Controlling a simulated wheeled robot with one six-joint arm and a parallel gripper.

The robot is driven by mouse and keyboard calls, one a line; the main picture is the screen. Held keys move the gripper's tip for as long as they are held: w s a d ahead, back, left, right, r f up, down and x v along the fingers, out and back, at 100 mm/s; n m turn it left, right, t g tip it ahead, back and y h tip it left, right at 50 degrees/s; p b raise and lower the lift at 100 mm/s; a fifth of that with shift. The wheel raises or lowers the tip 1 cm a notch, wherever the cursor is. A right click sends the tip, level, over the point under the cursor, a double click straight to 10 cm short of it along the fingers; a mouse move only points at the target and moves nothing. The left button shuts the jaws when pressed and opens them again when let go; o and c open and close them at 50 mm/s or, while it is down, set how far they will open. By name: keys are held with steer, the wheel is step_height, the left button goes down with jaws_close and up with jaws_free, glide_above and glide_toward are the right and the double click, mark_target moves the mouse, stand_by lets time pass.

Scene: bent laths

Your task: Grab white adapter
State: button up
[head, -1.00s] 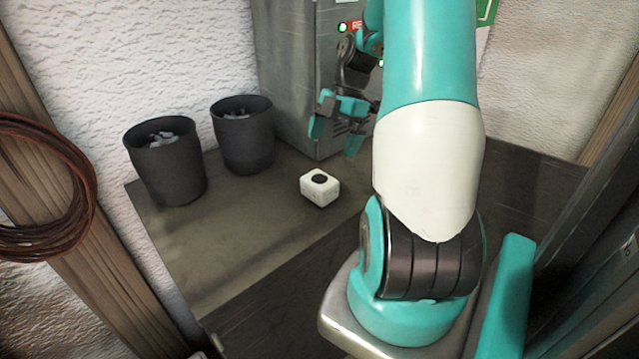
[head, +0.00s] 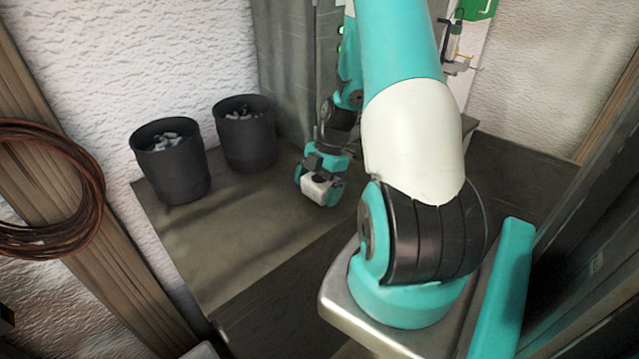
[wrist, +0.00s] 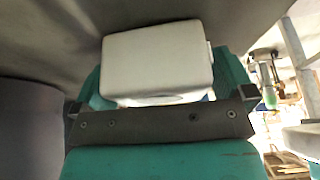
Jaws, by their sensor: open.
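The white adapter (head: 316,188) is a small white block on the table, and my gripper (head: 320,190) is down at it, with a teal finger on either side. In the wrist view the adapter (wrist: 156,61) sits between the two teal fingers of my gripper (wrist: 165,85). The jaws are open around it. Its top is partly covered by my gripper in the head view, and I cannot tell whether a finger touches it.
Two dark bins (head: 170,160) (head: 244,133) with grey pieces inside stand at the table's back left. A grey metal cabinet (head: 290,60) stands behind my arm. The table (head: 225,245) is clear in front. A coiled brown cable (head: 50,190) hangs at the far left.

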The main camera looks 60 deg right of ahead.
steer(key=c, duration=0.9)
steer(key=shift+o, duration=0.2)
steer(key=shift+r, duration=0.15)
